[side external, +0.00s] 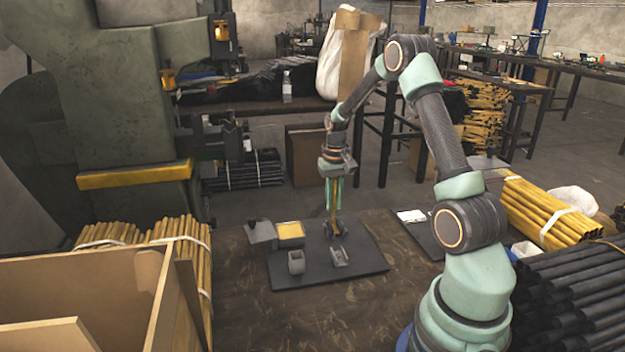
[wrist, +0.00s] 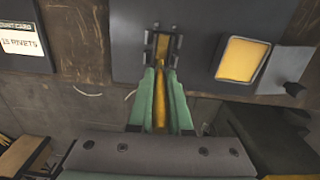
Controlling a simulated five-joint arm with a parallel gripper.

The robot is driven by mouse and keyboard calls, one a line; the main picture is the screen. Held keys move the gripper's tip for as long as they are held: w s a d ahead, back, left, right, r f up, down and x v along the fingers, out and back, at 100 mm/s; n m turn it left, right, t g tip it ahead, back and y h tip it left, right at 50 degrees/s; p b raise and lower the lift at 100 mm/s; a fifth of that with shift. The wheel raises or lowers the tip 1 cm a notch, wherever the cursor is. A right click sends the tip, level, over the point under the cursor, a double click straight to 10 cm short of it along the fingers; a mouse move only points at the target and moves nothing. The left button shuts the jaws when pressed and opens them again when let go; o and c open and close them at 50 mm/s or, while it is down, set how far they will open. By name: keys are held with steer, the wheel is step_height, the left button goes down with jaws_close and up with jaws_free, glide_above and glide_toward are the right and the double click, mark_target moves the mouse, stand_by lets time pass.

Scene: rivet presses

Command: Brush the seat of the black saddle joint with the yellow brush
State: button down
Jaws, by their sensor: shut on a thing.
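My gripper (side external: 333,204) points straight down over the dark board and is shut on the yellow brush (side external: 334,212). In the wrist view, the green fingers of my gripper (wrist: 161,75) hold the brush (wrist: 160,105) between them. The brush's lower end is at the black saddle joint (side external: 341,227), between its raised sides. The joint also shows in the wrist view (wrist: 150,46), just beyond the fingertips. Whether the bristles touch the seat cannot be told. Two grey saddle-shaped pieces, one on the left (side external: 296,262) and one on the right (side external: 339,257), stand nearer the front of the board.
The dark board (side external: 370,262) lies on a brown bench (side external: 235,305). A yellow-filled tray (side external: 290,231) and a grey wedge-shaped block (side external: 261,234) are left of the joint. A wooden box (side external: 80,290) and tube bundles flank the bench. A rivet card (wrist: 22,42) lies nearby.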

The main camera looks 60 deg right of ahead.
mark_target(335, 179)
steer(key=shift+r, duration=3.6)
steer(key=shift+a, duration=0.1)
